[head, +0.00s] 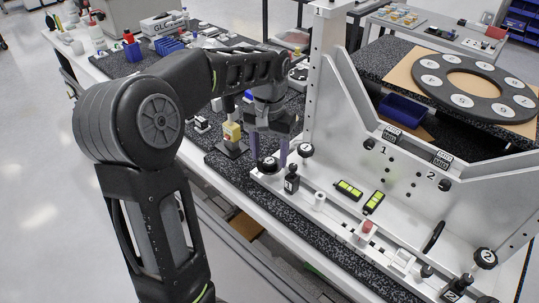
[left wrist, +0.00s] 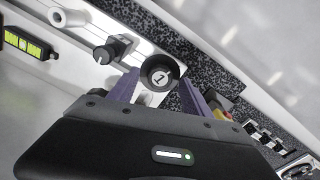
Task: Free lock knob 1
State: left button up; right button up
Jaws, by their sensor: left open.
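Lock knob 1 (left wrist: 160,74) is a round black knob with a white disc marked 1. In the left wrist view it shows between the open fingertips of my left gripper (left wrist: 159,92), with gaps to both purple fingers. In the head view the left gripper (head: 268,158) points down at the left end of the metal fixture base, with lock knob 1 (head: 268,165) low between its fingers, partly hidden. I cannot tell whether the fingers reach down beside the knob or stop just above it. My right gripper is in neither view.
Green level vials (head: 348,190) lie on the base. A yellow-topped part (head: 232,133) stands on the left.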

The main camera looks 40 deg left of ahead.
aim_at(269, 161)
pick_arm(q)
notch_tip(269, 161, up, 7)
jog(key=shift+r, duration=0.1)
dwell(0.7)
